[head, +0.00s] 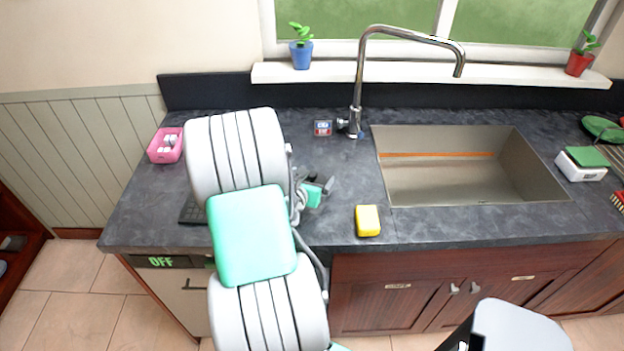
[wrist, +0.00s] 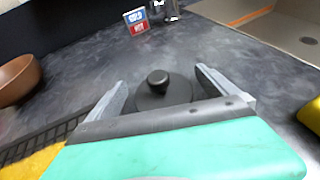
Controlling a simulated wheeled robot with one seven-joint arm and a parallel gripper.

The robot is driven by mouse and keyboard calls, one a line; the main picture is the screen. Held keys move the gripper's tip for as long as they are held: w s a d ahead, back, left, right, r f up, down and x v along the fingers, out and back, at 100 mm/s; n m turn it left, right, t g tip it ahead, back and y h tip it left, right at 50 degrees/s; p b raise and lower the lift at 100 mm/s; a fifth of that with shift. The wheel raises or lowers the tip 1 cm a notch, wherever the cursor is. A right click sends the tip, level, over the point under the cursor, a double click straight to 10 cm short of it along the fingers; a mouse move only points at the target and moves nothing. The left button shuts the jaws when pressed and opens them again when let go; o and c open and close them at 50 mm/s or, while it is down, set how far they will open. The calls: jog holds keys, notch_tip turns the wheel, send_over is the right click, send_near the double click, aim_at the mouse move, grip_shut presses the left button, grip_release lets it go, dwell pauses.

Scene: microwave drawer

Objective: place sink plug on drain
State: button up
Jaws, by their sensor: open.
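The sink plug (wrist: 158,92) is a dark round disc with a knob on top, lying on the grey countertop. It lies between the two fingers of my gripper (wrist: 160,82) in the wrist view; the fingers are spread with gaps on both sides. Whether the fingers are down at plug height is hard to tell. In the head view my gripper (head: 325,188) is over the counter left of the sink (head: 470,180), and the plug cannot be made out. The drain (wrist: 308,41) shows as a small dark spot on the sink floor in the wrist view.
A tall faucet (head: 357,90) stands behind the sink's left edge, beside a red-and-blue label block (head: 323,128). A yellow sponge (head: 368,220) lies near the front edge. A brown bowl (wrist: 18,82) and a black ribbed mat (wrist: 60,132) are on the left. The sink basin looks empty.

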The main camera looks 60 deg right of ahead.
aim_at(312, 173)
jog(key=shift+d+f, duration=0.2)
jog(key=shift+d, duration=0.2)
jog(key=shift+a, duration=0.1)
jog(key=c, duration=1.5)
jog(key=shift+r, duration=0.25)
jog(key=shift+r+p, duration=0.35)
jog(key=shift+p, duration=0.25)
jog(key=c, duration=0.4)
notch_tip(312, 173, up, 3)
jog(key=p, duration=0.3)
grip_shut()
jog(key=s+a+r+p, duration=0.4)
jog(key=s+a+r, duration=0.2)
jog(key=a, duration=0.6)
notch_tip(312, 173, up, 3)
jog(key=shift+a+f, duration=0.1)
jog(key=shift+a, duration=0.15)
